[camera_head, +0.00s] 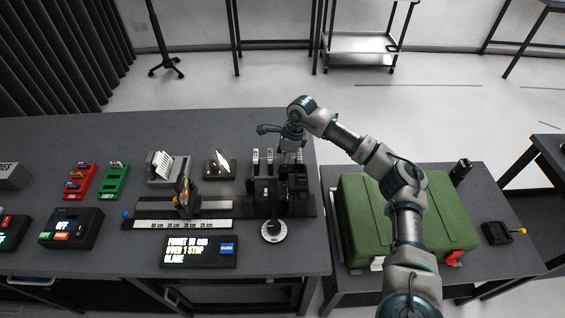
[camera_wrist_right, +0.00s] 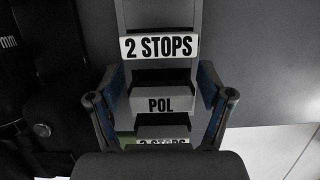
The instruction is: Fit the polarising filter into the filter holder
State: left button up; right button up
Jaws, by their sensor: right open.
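The polarising filter's white tag marked POL (camera_wrist_right: 160,105) shows in the middle of the right wrist view, in a row between a 2 STOPS tag (camera_wrist_right: 159,46) and a partly hidden STOPS tag (camera_wrist_right: 163,143). My right gripper (camera_wrist_right: 161,88) is open, one finger on each side of the POL tag; I cannot tell whether they touch it. In the head view my right gripper (camera_head: 291,152) points down behind the black device (camera_head: 280,192), beside upright tagged pieces (camera_head: 262,156). I cannot clearly make out the filter holder. My left gripper is not in view.
A rail with a white scale (camera_head: 183,224) runs left from the black device. A display box (camera_head: 199,252) and round dial (camera_head: 273,231) stand in front. Red (camera_head: 80,182) and green (camera_head: 115,181) racks stand left. A green case (camera_head: 450,215) lies on the right-hand table.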

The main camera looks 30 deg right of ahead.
jog(key=shift+f, duration=0.25)
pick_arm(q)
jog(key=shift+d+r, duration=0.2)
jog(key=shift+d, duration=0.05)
pick_arm(e)
jog(key=shift+d, duration=0.25)
jog(key=shift+d, duration=0.1)
jog(key=c, duration=0.7)
jog(key=shift+c, duration=0.5)
jog(key=shift+a, duration=0.25)
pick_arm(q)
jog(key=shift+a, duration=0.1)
pick_arm(e)
jog(key=shift+r, duration=0.1)
